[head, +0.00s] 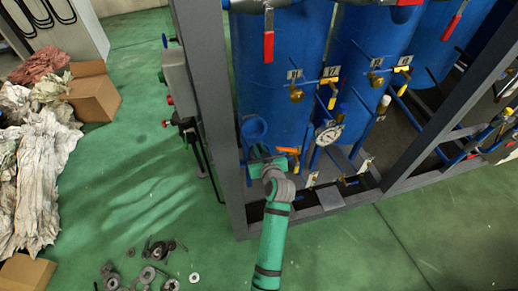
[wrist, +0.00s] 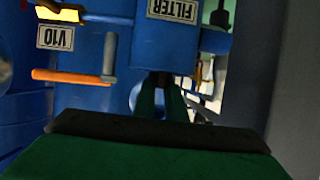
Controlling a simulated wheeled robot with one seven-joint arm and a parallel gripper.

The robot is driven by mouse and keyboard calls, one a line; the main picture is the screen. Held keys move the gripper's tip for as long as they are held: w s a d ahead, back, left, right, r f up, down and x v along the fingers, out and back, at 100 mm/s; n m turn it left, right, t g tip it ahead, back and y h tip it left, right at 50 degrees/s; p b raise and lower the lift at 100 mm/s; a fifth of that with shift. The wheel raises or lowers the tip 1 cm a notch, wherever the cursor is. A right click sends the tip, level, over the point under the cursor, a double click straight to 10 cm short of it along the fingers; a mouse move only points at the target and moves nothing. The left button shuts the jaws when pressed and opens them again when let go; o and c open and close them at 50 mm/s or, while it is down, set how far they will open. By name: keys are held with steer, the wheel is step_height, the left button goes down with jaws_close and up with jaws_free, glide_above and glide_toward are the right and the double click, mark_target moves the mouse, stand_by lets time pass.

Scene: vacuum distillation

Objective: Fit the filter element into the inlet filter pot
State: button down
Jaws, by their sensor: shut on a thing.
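My gripper (head: 264,160) is at the lower front of the frame, by the left blue vessel. In the wrist view its two green fingers (wrist: 160,100) are close together at a blue body with an upside-down FILTER label (wrist: 172,10). I take this body to be the inlet filter pot (wrist: 150,48). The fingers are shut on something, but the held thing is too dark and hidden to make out. A round blue cup-like part (head: 254,127) shows just above my gripper in the head view. I cannot make out the filter element in either view.
An orange handle (wrist: 70,77) and a V10 tag (wrist: 55,37) are close beside the fingers. A pressure gauge (head: 327,134) and valves lie to the right. A grey frame post (head: 212,100) stands left. Loose metal parts (head: 148,272) lie on the floor, lower left.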

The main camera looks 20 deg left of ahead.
steer(key=c, duration=2.1)
jaws_free()
steer(key=shift+f, duration=0.1)
